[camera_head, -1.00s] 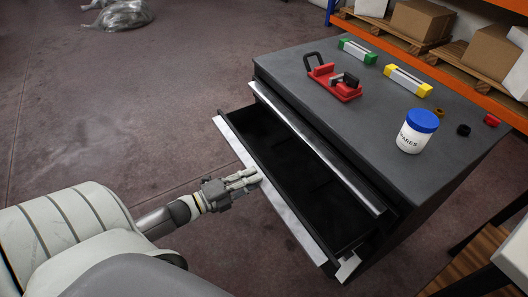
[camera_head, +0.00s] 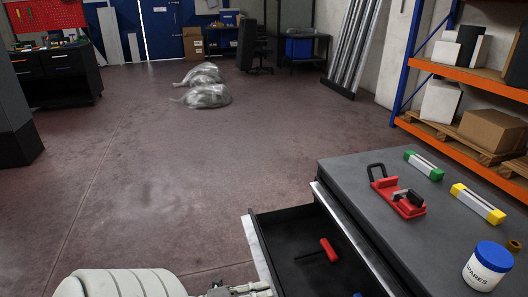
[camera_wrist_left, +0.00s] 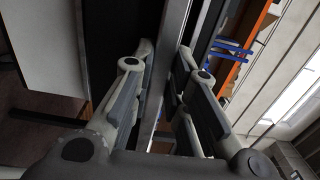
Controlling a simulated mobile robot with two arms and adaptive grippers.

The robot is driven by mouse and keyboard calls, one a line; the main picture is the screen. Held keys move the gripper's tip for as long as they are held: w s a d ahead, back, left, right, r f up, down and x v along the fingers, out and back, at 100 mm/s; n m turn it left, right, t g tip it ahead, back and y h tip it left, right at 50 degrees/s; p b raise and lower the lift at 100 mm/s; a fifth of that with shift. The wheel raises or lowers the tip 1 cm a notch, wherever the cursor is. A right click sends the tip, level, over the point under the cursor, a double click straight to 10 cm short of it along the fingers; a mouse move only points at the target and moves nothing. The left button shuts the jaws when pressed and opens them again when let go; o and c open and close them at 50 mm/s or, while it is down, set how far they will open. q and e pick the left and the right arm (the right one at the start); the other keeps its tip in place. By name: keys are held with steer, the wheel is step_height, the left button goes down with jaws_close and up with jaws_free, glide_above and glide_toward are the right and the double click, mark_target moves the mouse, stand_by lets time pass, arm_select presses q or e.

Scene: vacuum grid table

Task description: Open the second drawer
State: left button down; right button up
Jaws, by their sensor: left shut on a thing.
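The dark cabinet (camera_head: 335,168) stands at the lower right of the head view. A drawer (camera_head: 259,252) below its top drawer front (camera_head: 345,222) is pulled out, showing a dark inside. A red-handled tool (camera_head: 328,249) lies in it. My left gripper (camera_head: 242,289) is at the bottom edge of the head view, at the drawer's silver front, and partly cut off. In the left wrist view, its fingers (camera_wrist_left: 165,55) lie on both sides of the drawer's front edge (camera_wrist_left: 172,40) and are shut on it. My right gripper is not in view.
On the cabinet top are a red clamp-like tool (camera_head: 398,193), a green-ended block (camera_head: 424,165), a yellow-ended block (camera_head: 478,203) and a blue-lidded jar (camera_head: 487,266). An orange shelf (camera_head: 470,73) stands at the right. The floor left of the drawer is clear.

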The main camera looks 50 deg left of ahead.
arm_select(q)
steer(key=c, duration=1.4)
jaws_free()
steer(key=v, duration=1.2)
steer(key=shift+f, duration=0.1)
